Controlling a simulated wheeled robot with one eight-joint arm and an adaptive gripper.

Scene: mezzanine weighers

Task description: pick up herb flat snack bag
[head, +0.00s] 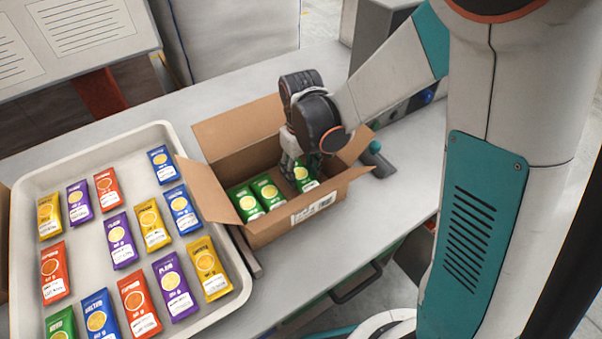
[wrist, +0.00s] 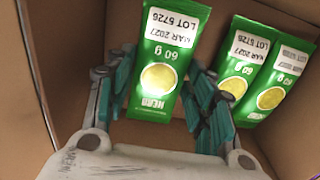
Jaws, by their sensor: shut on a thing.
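A green herb flat snack bag (wrist: 158,75) with a yellow round emblem and a white label is between the fingers of my gripper (wrist: 160,90) in the wrist view. My gripper is shut on this bag, inside the cardboard box. In the head view, the bag (head: 305,177) shows at the right end of the box, below my gripper (head: 298,165). Two more green herb bags (head: 246,204) (head: 270,192) lie in the box to its left. In the wrist view they are at the right (wrist: 243,60) (wrist: 283,80).
The open cardboard box (head: 330,205) has its flaps spread and walls close around my gripper. A white tray (head: 85,205) at left holds several colored bags. A dark handheld device (head: 377,160) lies right of the box.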

